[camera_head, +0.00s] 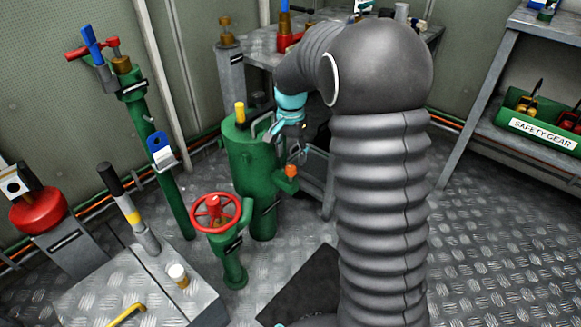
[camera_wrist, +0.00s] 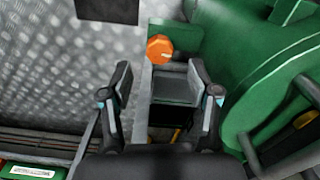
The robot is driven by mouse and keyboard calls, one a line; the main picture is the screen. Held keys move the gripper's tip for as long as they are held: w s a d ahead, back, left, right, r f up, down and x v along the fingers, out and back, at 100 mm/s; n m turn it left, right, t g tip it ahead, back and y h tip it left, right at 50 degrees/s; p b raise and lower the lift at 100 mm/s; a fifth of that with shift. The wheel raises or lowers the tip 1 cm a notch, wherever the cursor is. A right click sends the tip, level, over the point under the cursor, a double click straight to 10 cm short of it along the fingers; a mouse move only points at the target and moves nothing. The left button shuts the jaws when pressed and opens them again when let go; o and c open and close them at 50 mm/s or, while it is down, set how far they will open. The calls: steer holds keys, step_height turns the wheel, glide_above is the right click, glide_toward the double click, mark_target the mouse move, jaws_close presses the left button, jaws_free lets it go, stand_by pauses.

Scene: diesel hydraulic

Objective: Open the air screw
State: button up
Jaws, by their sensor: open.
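A green cylinder (camera_head: 250,160) stands on the floor, and its side fills the right of the wrist view (camera_wrist: 245,65). An orange knob (camera_head: 291,171) sticks out low on its right side; it also shows in the wrist view (camera_wrist: 159,48). It may be the air screw; no label on it is readable. My gripper (camera_wrist: 161,82) is open and empty. In the wrist view the knob appears just above the gap between its fingertips, with no visible contact.
A red handwheel valve (camera_head: 216,212) stands in front of the cylinder. A yellow-topped fitting (camera_head: 240,112) sits on the cylinder. A grey tray (camera_head: 317,168) is right of the cylinder. A workbench (camera_head: 264,40) stands behind. Open floor (camera_head: 500,240) lies to the right.

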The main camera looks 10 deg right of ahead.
mark_target(291, 167)
steer(key=shift+f, duration=2.4)
